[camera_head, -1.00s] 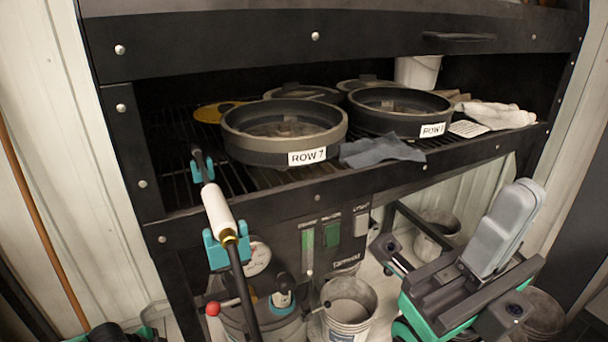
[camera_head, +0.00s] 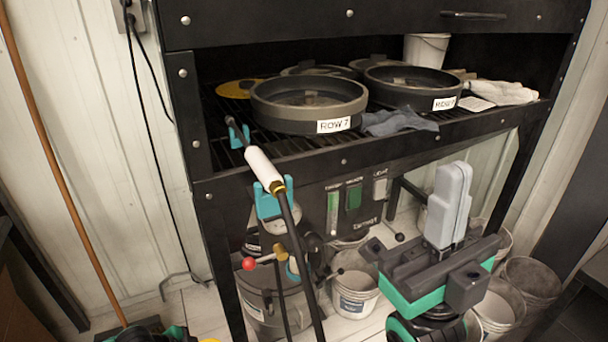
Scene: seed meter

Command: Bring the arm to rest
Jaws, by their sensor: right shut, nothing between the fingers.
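My right gripper (camera_head: 453,172) stands at the lower right, in front of the bench and below its shelf. Its two grey fingers are together and point up, with nothing between them. The gripper is clear of the shelf edge and touches nothing that I can see. Dark and green parts of mine show at the bottom left edge, but no left gripper fingers can be made out.
Meter housings labelled ROW 7 (camera_head: 310,112) and ROW 1 (camera_head: 412,98) sit on the shelf with a grey cloth (camera_head: 398,123). A white-handled wand (camera_head: 263,168) hangs in teal clips at the front. Buckets (camera_head: 356,296) stand below. A broom handle (camera_head: 60,170) leans left.

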